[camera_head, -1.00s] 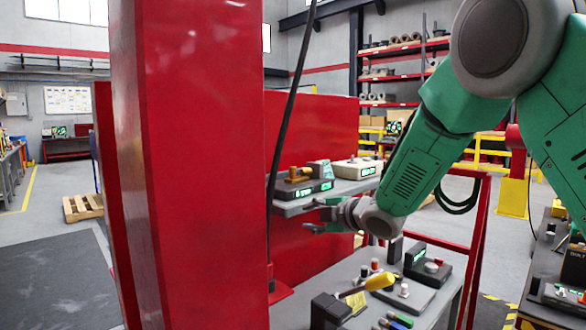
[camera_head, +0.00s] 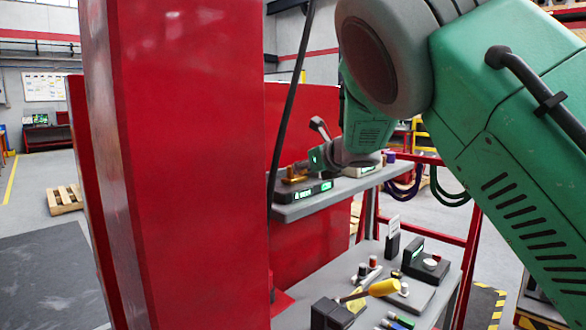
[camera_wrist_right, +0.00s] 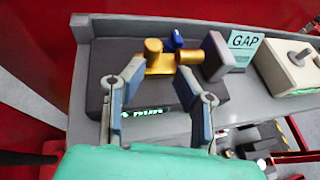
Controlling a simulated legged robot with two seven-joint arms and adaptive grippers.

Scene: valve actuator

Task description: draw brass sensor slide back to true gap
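The brass sensor slide (camera_head: 295,177) sits on a dark gauge block (camera_head: 316,190) with a lit green display, on the grey upper shelf. In the right wrist view the slide (camera_wrist_right: 160,62) shows a brass post, a flat base and a brass cylinder. A dark upright block (camera_wrist_right: 215,55) and a card reading GAP (camera_wrist_right: 244,46) stand right of it. My right gripper (camera_wrist_right: 160,76) is open, its fingers apart and pointing at the slide; contact cannot be told. In the head view this gripper (camera_head: 317,146) is just above the gauge block. My left gripper is not in view.
A cream box (camera_wrist_right: 289,68) stands right of the GAP card. A red post (camera_head: 190,165) fills the left of the head view, with a black cable beside it. The lower bench holds a yellow-handled tool (camera_head: 383,288), knobs and pens.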

